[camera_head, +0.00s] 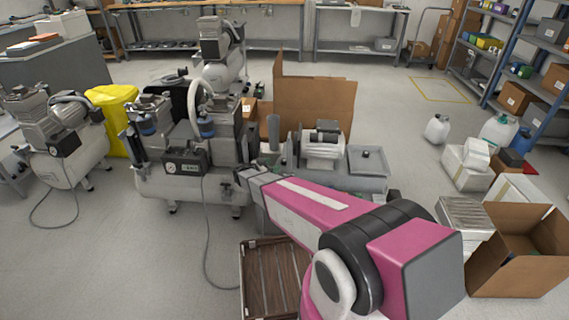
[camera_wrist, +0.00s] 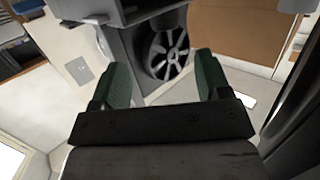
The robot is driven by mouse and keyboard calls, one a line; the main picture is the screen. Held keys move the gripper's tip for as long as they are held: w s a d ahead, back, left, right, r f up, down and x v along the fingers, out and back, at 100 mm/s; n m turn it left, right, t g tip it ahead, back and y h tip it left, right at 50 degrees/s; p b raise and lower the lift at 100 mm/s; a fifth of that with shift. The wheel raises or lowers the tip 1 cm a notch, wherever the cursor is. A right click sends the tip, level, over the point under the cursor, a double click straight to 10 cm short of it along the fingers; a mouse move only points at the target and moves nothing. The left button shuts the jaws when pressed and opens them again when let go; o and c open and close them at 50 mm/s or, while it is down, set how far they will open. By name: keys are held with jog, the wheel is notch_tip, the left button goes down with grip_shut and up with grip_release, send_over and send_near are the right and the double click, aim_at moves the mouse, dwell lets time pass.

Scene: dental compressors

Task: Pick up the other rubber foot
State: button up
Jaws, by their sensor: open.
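I cannot make out a rubber foot for certain in either view. My gripper (camera_wrist: 162,82) is open in the wrist view, its two green fingers wide apart with nothing seen between their tips. Beyond them is a dark spoked fan wheel (camera_wrist: 167,52) on a grey housing. In the head view my pink arm reaches forward and left, its far end beside the middle compressor (camera_head: 190,185). The fingertips cannot be told apart there. A small dark piece shows on a grey tray (camera_head: 372,168), too small to identify.
Another compressor (camera_head: 70,145) stands at left, by a yellow bag (camera_head: 115,112). A brown slatted crate (camera_head: 262,275) is on the floor below my arm. A motor unit (camera_head: 322,148) stands before cardboard (camera_head: 312,100). An open carton (camera_head: 520,265) is at right.

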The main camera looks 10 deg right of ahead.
aim_at(284, 160)
jog(key=x, duration=0.3)
jog(key=shift+w+d, duration=0.1)
jog(key=shift+d, duration=0.05)
jog(key=shift+w+x, duration=0.25)
jog(key=shift+x, duration=2.35)
jog(key=c, duration=1)
